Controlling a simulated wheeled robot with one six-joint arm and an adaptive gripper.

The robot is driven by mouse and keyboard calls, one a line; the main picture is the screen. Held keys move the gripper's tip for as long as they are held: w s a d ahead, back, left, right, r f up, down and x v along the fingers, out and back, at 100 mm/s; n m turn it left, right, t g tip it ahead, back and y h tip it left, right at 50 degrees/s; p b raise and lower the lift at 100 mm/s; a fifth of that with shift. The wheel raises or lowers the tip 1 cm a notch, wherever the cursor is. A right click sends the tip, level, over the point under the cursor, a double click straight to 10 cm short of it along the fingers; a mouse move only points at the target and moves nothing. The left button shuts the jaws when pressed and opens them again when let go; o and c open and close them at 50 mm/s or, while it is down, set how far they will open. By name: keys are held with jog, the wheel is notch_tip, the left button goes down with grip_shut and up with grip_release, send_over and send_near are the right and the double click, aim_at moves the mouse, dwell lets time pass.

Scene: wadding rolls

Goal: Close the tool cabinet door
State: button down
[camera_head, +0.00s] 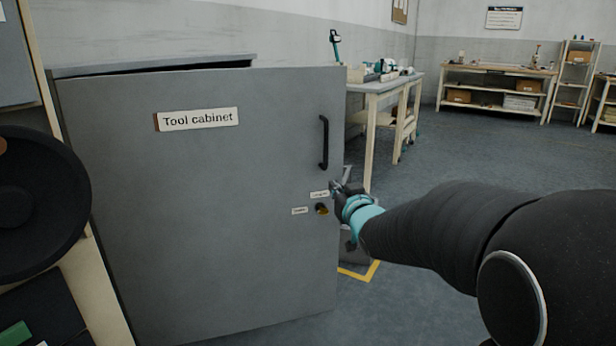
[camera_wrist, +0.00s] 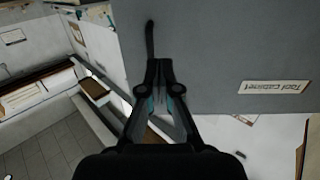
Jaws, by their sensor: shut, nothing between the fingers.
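The grey tool cabinet door (camera_head: 220,250) fills the left of the head view and stands ajar. A dark gap shows between its top edge and the cabinet top (camera_head: 150,66). The door has a black vertical handle (camera_head: 323,142) and a brass-coloured lock knob (camera_head: 321,209) below it. My gripper (camera_head: 336,186) is at the door's right edge, below the handle, its fingers together and empty. In the wrist view, my gripper (camera_wrist: 158,64) points at the door (camera_wrist: 225,45), with the handle (camera_wrist: 150,40) just beyond the fingertips. I cannot tell whether the fingers touch the door.
A workbench (camera_head: 385,84) with tools stands behind the door's right side. A shelf table (camera_head: 495,88) and racks (camera_head: 572,80) are along the far wall. A black round object (camera_head: 35,205) is at the left edge. The floor (camera_head: 450,150) at right is clear.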

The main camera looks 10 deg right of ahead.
aim_at(312, 164)
jog(key=shift+y, duration=0.4)
jog(key=x, duration=1.5)
jog(key=shift+a+r, duration=0.1)
